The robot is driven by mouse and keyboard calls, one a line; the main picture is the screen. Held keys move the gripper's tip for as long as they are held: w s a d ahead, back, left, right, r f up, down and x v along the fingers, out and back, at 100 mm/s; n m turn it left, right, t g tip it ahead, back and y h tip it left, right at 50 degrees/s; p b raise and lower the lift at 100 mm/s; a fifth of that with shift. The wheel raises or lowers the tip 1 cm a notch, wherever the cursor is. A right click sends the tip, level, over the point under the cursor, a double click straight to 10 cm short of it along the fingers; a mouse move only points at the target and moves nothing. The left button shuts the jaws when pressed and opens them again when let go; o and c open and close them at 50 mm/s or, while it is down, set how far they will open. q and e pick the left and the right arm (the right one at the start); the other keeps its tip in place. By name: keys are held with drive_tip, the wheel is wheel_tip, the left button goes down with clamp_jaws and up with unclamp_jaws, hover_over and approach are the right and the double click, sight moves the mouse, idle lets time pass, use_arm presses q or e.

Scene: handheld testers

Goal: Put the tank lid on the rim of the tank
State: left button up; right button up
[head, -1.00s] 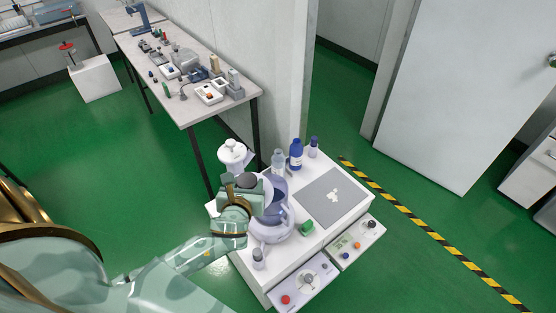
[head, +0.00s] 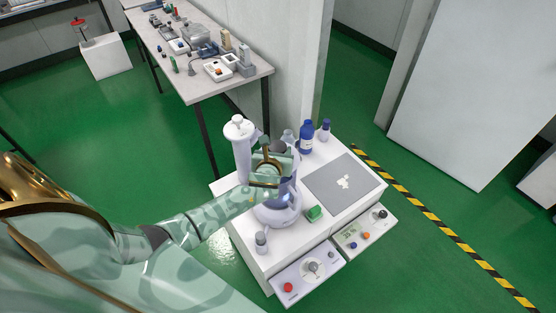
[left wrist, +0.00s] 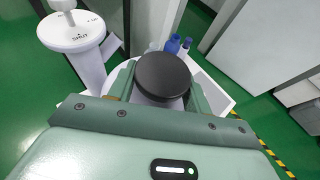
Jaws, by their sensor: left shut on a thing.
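My left gripper (head: 272,160) is shut on a part with a dark round top, which I take to be the tank lid's knob (head: 279,146). In the left wrist view the dark knob (left wrist: 164,74) sits between the green fingers (left wrist: 160,92), with a pale part below it. The lavender tank (head: 280,210) stands on the white bench unit, and my gripper and hand cover its upper part. The lid's plate and the tank's rim are mostly hidden, so I cannot tell whether they touch. My right gripper is not in view.
A white column marked SHUT (left wrist: 75,35) stands close left of the gripper; its knob (head: 238,125) rises high. Control panels (head: 310,272) project in front.

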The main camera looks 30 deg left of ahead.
use_arm(q)
drive_tip(key=shift+s+f+b, duration=0.1)
drive_tip(key=shift+f+b, duration=0.75)
drive_tip(key=shift+f, duration=1.15)
drive_tip(key=o, duration=1)
drive_tip(key=shift+r, duration=0.1)
